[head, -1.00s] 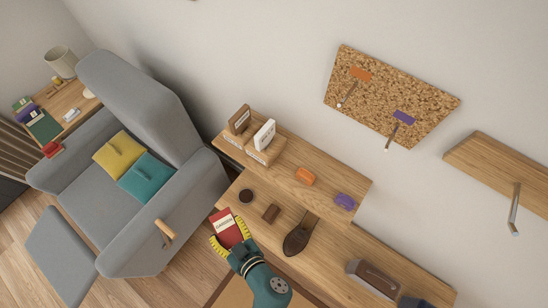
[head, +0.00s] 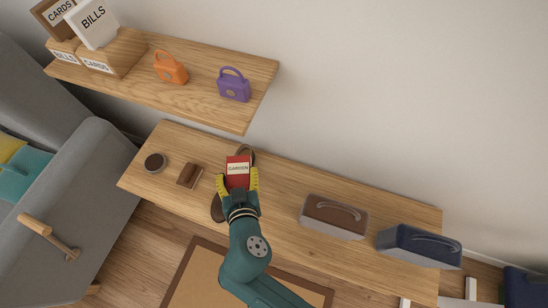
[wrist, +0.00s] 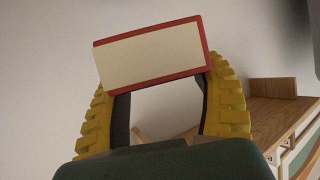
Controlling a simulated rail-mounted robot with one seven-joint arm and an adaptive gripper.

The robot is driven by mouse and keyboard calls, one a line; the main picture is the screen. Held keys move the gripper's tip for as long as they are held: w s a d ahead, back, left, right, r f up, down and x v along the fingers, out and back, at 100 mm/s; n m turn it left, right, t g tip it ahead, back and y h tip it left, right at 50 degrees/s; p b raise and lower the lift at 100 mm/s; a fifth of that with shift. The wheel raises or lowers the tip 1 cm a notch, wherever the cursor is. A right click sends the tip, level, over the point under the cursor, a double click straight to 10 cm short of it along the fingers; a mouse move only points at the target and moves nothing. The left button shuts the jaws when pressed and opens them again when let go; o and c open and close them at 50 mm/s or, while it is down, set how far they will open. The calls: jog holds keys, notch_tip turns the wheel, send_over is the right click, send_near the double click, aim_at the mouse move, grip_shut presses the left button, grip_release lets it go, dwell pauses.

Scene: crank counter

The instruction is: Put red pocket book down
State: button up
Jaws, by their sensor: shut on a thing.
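The red pocket book (head: 238,178) has a cream label reading "GARDEN". My gripper (head: 238,186) is shut on it, with a yellow finger on each side. I cannot tell the book's height above the counter. In the wrist view the book (wrist: 152,53) shows its cream face and red border, tilted slightly, between the yellow fingertips.
The upper shelf (head: 205,103) holds orange (head: 170,68) and purple (head: 234,86) bags and labelled boxes (head: 112,55). A grey armchair (head: 85,190) stands left.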

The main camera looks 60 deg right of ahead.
aim_at(270, 192)
jog(key=s+d+f+m+g+h+b, duration=0.1)
jog(key=d+f+b, duration=0.1)
jog(key=f+b, duration=0.4)
jog(key=s+d+f+m+g+h+b, duration=0.1)
jog(key=s+d+f+m+b, duration=0.1)
jog(key=f+b, duration=0.4)
jog(key=s+d+f+m+g+b, duration=0.1)
jog(key=d+f+g+b, duration=0.1)
jog(key=f+b, duration=0.5)
jog(key=shift+s+d+f+m+h, duration=0.25)
jog(key=shift+d+f+m+h, duration=0.15)
jog(key=shift+d+f, duration=0.4)
jog(key=shift+a+f, duration=0.1)
jog(key=shift+f, duration=0.15)
jog(key=o, duration=1.2)
jog(key=shift+o, duration=0.2)
